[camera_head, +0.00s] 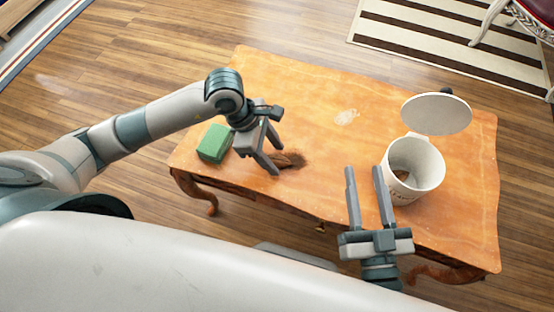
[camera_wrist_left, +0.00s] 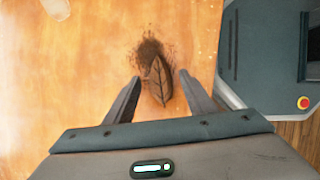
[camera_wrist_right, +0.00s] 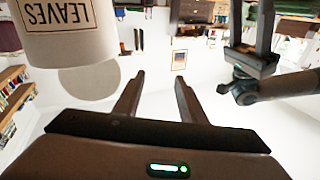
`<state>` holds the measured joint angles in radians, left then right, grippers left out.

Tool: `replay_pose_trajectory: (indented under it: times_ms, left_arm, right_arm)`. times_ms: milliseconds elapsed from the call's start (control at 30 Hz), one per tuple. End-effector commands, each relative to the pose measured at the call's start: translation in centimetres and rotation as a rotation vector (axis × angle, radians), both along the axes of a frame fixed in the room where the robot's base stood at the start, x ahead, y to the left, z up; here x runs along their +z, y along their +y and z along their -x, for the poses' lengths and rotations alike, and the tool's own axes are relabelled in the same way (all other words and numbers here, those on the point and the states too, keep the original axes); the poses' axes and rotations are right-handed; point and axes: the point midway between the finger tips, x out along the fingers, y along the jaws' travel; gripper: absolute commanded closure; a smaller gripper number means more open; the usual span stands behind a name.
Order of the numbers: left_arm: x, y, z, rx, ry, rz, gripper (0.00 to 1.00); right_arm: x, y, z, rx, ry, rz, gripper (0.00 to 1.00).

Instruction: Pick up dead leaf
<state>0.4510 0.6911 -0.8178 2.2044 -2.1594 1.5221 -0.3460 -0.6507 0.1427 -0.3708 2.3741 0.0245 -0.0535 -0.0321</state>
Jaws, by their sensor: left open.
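The dead leaf (camera_wrist_left: 158,82) is brown and pointed. In the left wrist view it lies on the table, its lower part between the two fingertips of my left gripper (camera_wrist_left: 160,80). In the head view my left gripper (camera_head: 278,162) points down at the table, open, and partly hides the leaf. I see no finger closed on the leaf. A dark smudge (camera_wrist_left: 148,48) spreads on the wood around the leaf's tip. My right gripper (camera_head: 366,168) is open and empty, just left of the white bin (camera_head: 415,178), which reads "LEAVES" in the right wrist view (camera_wrist_right: 70,45).
The bin's round lid (camera_head: 436,113) stands raised behind its opening. A green block (camera_head: 214,143) lies left of my left gripper. A striped rug (camera_head: 450,45) lies beyond.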

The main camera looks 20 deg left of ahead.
Motion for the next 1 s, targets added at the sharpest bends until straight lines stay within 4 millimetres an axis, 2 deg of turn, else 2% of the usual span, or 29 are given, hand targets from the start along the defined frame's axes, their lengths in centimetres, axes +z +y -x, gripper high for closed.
replay_pose_trajectory:
  times_ms: [500,533,700,1000]
  left_arm:
    - [-0.26,-0.14,0.00,0.000,0.000,0.001,0.50]
    - [-0.26,-0.14,0.00,0.000,0.000,0.001,0.55]
    - [-0.25,-0.14,0.00,0.000,0.000,0.001,0.93]
    - [-0.25,-0.14,0.00,0.000,0.000,0.001,0.95]
  right_arm:
    - [0.20,0.00,0.01,-0.001,-0.009,-0.002,0.62]
    - [0.21,0.00,0.01,-0.001,-0.008,-0.003,0.62]
    - [0.25,0.00,0.00,-0.001,-0.009,-0.004,0.62]
    - [0.24,0.00,-0.01,-0.002,-0.008,-0.003,0.62]
